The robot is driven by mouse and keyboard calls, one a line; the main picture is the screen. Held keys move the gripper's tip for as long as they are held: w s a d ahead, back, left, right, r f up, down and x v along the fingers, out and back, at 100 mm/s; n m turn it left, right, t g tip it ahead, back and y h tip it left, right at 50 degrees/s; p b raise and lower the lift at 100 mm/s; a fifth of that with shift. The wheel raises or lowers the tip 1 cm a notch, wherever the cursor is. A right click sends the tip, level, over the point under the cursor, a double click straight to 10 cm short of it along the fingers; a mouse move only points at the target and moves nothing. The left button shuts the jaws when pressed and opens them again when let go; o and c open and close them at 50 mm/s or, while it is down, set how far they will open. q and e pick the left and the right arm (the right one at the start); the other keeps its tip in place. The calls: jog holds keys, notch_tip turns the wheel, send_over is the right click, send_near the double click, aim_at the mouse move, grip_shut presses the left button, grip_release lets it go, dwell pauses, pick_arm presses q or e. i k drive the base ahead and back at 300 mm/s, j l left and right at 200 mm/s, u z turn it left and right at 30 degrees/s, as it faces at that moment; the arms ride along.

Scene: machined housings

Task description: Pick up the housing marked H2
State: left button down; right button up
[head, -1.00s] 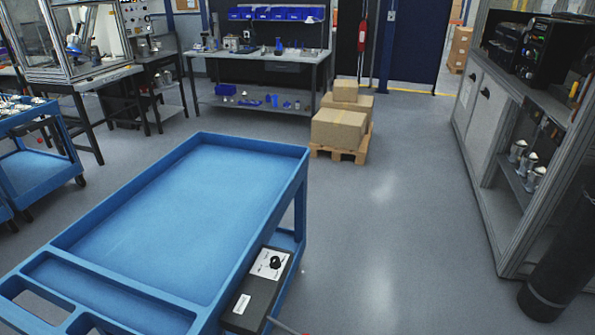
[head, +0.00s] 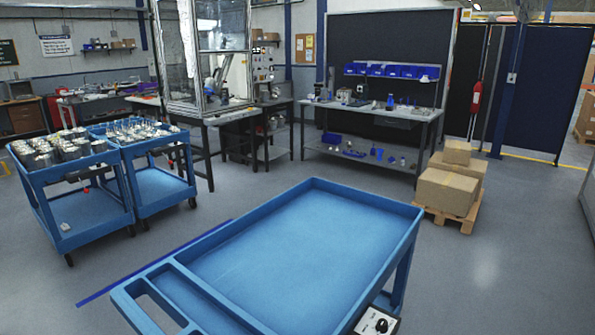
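No housing with a readable H2 mark shows. Several metal parts, which may be housings, stand on the top of a blue cart (head: 37,183) at the left; they are too small to read any marking. More small metal and glassy parts stand on a second blue cart (head: 150,144) just behind it. Neither of my grippers is in view.
A workbench (head: 370,115) is behind. Grey floor is open between the left carts and the near cart.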

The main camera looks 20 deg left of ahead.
aim_at(42, 162)
jog(key=j+u, duration=0.1)
jog(key=j, duration=0.35)
jog(key=i+j+u, duration=0.1)
jog(key=j, duration=0.35)
jog(key=i+j+u, duration=0.15)
jog(key=j, duration=0.3)
jog(key=j+u, duration=0.1)
jog(key=j, duration=0.35)
jog(key=i+j+u, duration=0.1)
jog(key=j, duration=0.35)
jog(key=i+j+u, duration=0.1)
jog(key=j, duration=0.3)
jog(key=i+j+u, duration=0.1)
jog(key=i+j, duration=0.15)
jog(key=j, duration=0.15)
jog(key=i+j+u, duration=0.3)
jog(key=i+j, duration=0.3)
jog(key=i+j+u, duration=0.3)
jog(key=i+j, duration=0.3)
jog(key=i+l+u, duration=0.25)
jog(key=i, duration=0.2)
jog(key=i+l+u, duration=0.2)
jog(key=i+l, duration=0.25)
jog(key=l, duration=0.2)
jog(key=i+l, duration=0.1)
jog(key=l, duration=0.2)
jog(key=i+l+u, duration=0.1)
jog(key=l, duration=0.25)
